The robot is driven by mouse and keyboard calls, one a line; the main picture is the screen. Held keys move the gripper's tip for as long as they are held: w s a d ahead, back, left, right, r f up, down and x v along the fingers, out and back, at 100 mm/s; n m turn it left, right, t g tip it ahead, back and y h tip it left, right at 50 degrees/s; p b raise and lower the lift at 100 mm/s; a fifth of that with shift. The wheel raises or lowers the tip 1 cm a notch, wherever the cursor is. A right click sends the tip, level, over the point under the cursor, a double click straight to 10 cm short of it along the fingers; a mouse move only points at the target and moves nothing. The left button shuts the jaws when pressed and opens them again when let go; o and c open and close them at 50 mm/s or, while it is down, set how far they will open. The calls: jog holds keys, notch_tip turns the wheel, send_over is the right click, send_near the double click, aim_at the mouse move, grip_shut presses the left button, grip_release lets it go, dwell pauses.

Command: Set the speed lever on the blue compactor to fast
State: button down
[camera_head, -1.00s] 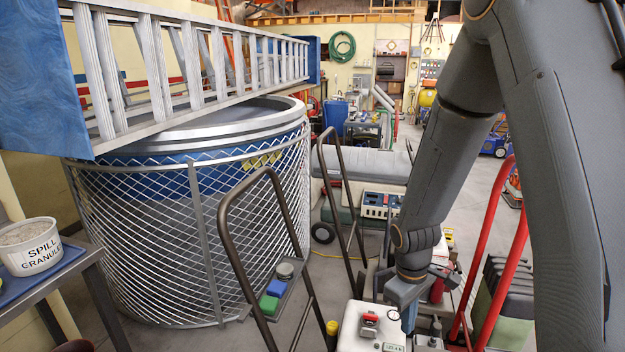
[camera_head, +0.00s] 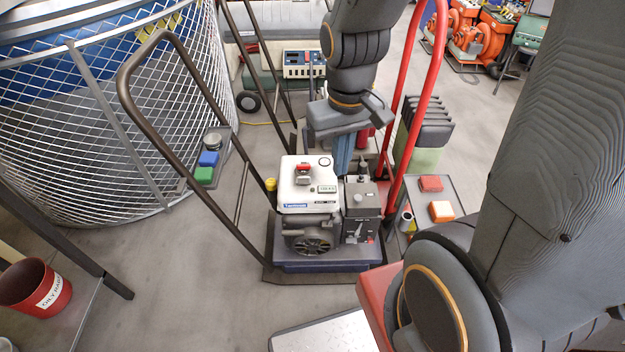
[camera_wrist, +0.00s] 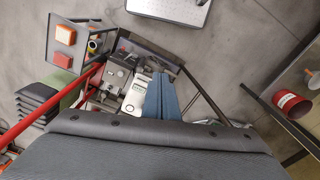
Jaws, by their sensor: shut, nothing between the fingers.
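The compactor (camera_head: 328,262) stands on the floor in the middle of the head view, with a dark blue base, a white engine cover and a brown tube handle. A grey box on its right side carries what looks like a small lever (camera_head: 357,229); its setting is too small to read. The white cover (camera_wrist: 136,100) also shows in the wrist view. My gripper (camera_head: 340,174) is shut and empty, its blue fingers pointing down behind the engine top. In the wrist view the shut fingers (camera_wrist: 160,76) lie beside the white cover. I cannot tell whether they touch anything.
A red tube handle (camera_head: 421,90) rises close on the right of my gripper. A small cart (camera_head: 447,190) with red and orange blocks stands right. A mesh-caged tank (camera_head: 90,130) fills the left. Grey floor is clear at front left, near a red bucket (camera_head: 38,290).

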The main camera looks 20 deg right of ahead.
jog(key=w+a+f+n+g+h+b, duration=0.1)
jog(key=w+a+f+n+h+b, duration=0.1)
jog(key=w+f+n+b, duration=0.65)
jog(key=w+a+f+n+g+h, duration=0.1)
jog(key=w+a+f+h, duration=0.3)
jog(key=f, duration=0.9)
jog(key=w+f+n+g+h+b, duration=0.1)
jog(key=w+f+n+b, duration=0.35)
jog(key=w+f, duration=0.4)
jog(key=p, duration=0.2)
send_near(335, 215)
notch_tip(335, 215, down, 5)
jog(key=d, duration=0.1)
jog(key=shift+s+d+f, duration=0.2)
jog(key=shift+d+f, duration=0.05)
jog(key=shift+d, duration=0.3)
jog(key=shift+s+d+f, duration=0.1)
jog(key=shift+s+d, duration=0.1)
jog(key=shift+d, duration=0.35)
jog(key=shift+s+d, duration=0.15)
jog(key=shift+d, duration=0.4)
jog(key=shift+s+d, duration=0.1)
jog(key=shift+f, duration=0.1)
